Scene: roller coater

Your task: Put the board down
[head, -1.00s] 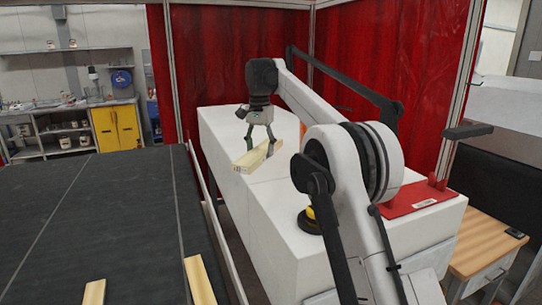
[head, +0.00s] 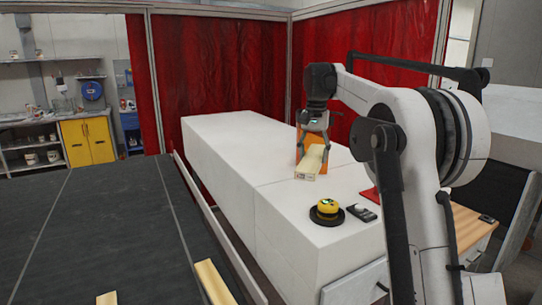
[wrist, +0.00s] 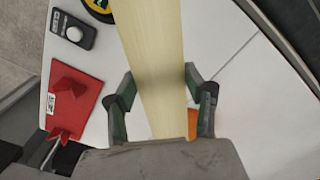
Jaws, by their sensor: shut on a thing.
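A pale wooden board (head: 310,163) is in my gripper above the long white machine top (head: 238,140) in the head view. My gripper (head: 314,141) is shut on it from above, one finger on each long side. In the wrist view the board (wrist: 153,40) runs from the top edge down between the two green-grey fingers of my gripper (wrist: 160,95). I cannot tell whether its underside touches the white surface. An orange part (head: 305,150) is just behind the board, partly hidden by it.
A yellow-and-black round button (head: 327,209) and a small dark control box (head: 361,212) sit near the board. A red plate (wrist: 75,92) lies beside them. The dark conveyor table (head: 105,225) at left holds two boards (head: 213,282). The white top's left part is clear.

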